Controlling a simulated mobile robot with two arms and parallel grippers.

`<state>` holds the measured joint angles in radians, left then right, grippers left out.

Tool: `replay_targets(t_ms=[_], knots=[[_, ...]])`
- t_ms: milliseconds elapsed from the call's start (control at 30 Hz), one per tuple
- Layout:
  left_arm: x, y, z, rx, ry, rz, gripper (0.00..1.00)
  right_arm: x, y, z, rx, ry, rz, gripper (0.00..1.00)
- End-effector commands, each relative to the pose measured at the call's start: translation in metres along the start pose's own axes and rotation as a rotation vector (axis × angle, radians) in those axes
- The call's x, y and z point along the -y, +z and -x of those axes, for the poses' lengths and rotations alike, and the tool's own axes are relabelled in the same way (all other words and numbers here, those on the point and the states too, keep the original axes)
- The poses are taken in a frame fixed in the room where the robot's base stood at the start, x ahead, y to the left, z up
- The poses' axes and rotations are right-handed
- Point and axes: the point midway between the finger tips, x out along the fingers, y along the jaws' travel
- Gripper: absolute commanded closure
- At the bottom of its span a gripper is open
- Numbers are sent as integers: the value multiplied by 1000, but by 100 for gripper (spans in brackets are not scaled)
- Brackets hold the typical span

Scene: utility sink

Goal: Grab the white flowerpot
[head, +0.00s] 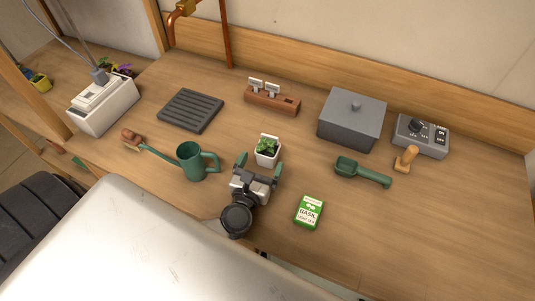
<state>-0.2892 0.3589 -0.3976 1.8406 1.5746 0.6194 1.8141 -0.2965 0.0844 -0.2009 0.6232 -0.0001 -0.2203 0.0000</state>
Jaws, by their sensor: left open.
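The white flowerpot (267,159) is a small square pot with a green leafy plant in it. It stands upright on the wooden counter near the middle of the head view. My left gripper (259,169) is open, with its two green-tipped fingers pointing toward the pot from the near side. The left fingertip is left of the pot and the right one is at its lower right. I cannot tell whether either finger touches the pot. My right gripper is not in view.
A green watering can (193,162) stands close left of my gripper. A basil seed packet (309,212) lies to the right, with a green scoop (362,172) beyond. A grey lidded box (352,120) and a wooden label holder (272,100) stand behind. The counter (420,220) is clear at right.

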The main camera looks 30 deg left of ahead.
Motion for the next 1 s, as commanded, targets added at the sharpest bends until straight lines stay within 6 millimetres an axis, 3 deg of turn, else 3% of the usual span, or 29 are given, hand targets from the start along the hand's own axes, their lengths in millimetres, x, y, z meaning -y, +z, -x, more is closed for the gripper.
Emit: replay_targets(t_ms=[300,600,933,1000], knots=[[0,2,-47,2,0,-2,8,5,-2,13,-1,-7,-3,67],[0,0,-52,0,0,0,8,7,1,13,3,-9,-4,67],[0,0,-51,0,0,-1,58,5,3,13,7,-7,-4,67],[0,1,-52,1,0,-1,62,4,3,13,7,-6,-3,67]])
